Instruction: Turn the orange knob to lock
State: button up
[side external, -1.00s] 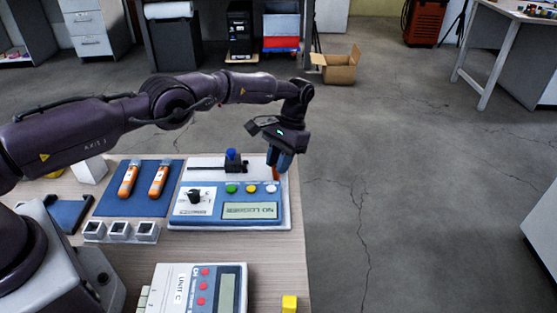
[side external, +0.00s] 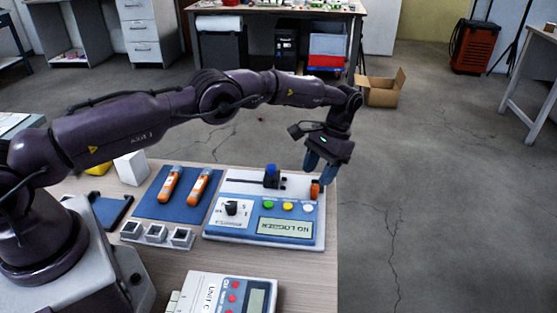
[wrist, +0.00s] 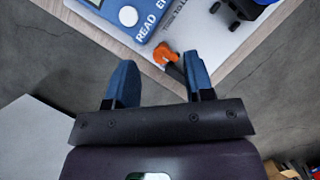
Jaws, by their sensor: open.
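The orange knob (side external: 315,189) stands at the far right corner of a white and blue panel unit (side external: 225,232). My gripper (side external: 317,175) is open and empty, its blue fingers just above the knob. The wrist view shows the knob (wrist: 166,54) between and a little beyond the fingertips, apart from both fingers. Its orange arm points to the lower right there, with a dark part beside it.
The panel carries a blue-topped slider (side external: 271,177), a black dial (side external: 232,208), several buttons and a display reading "NO LOGGER". Two orange-and-white tubes (side external: 199,187) lie on a blue mat. A second unit (side external: 232,293) is in front. The table edge is close right of the knob.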

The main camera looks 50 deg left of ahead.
jog(key=s+a+r, duration=0.1)
jog(key=s+r, duration=0.8)
jog(key=s, duration=0.5)
jog(key=shift+r, duration=0.35)
